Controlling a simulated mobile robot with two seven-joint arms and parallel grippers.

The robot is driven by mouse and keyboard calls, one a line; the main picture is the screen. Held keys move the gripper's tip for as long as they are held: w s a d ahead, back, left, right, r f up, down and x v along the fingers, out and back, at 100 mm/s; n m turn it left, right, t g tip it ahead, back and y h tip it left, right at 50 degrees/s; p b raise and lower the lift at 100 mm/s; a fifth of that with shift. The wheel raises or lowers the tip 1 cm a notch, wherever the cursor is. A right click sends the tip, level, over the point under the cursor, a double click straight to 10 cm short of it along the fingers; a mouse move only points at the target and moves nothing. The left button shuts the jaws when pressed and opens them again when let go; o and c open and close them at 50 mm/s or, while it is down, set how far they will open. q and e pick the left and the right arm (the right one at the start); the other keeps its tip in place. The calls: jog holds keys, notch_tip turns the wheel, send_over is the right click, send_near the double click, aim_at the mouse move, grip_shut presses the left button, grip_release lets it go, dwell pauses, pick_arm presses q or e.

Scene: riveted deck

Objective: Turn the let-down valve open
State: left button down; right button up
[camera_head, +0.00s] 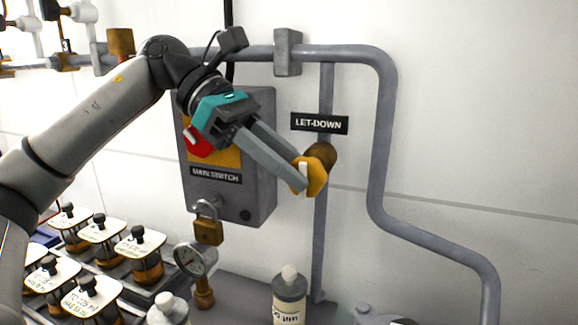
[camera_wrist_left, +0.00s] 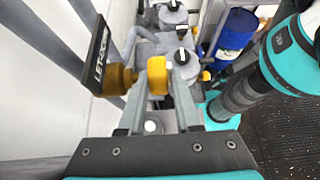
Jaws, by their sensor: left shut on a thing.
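The let-down valve has a yellow handle (camera_head: 318,177) with a pale mark on it, on a brass body (camera_head: 322,153) at the vertical grey pipe. The black LET-DOWN sign (camera_head: 319,123) is just above it. My left gripper (camera_head: 305,177) reaches in from the left and is shut on the handle. In the left wrist view, the yellow handle (camera_wrist_left: 157,76) sits between the two grey fingers, with the brass body (camera_wrist_left: 117,79) to its left. The fingers hide part of the handle. My right gripper is not seen.
A grey main switch box (camera_head: 259,140) with a padlock (camera_head: 208,231) is behind my left gripper. A pressure gauge (camera_head: 190,260), a bottle (camera_head: 289,292) and several lidded jars stand below. A grey pipe (camera_head: 384,150) bends around on the right; the wall beyond is bare.

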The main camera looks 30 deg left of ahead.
pick_arm(q)
jog(key=shift+a+f, duration=0.15)
jog(key=shift+f, duration=0.1)
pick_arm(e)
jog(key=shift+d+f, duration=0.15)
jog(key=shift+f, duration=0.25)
pick_arm(q)
jog(key=c, duration=1)
grip_release()
jog(key=shift+o, duration=1.4)
jog(key=shift+s+a, duration=0.2)
jog(key=shift+o, duration=0.6)
jog(key=shift+d+f, duration=0.1)
jog(key=shift+w+d, duration=0.1)
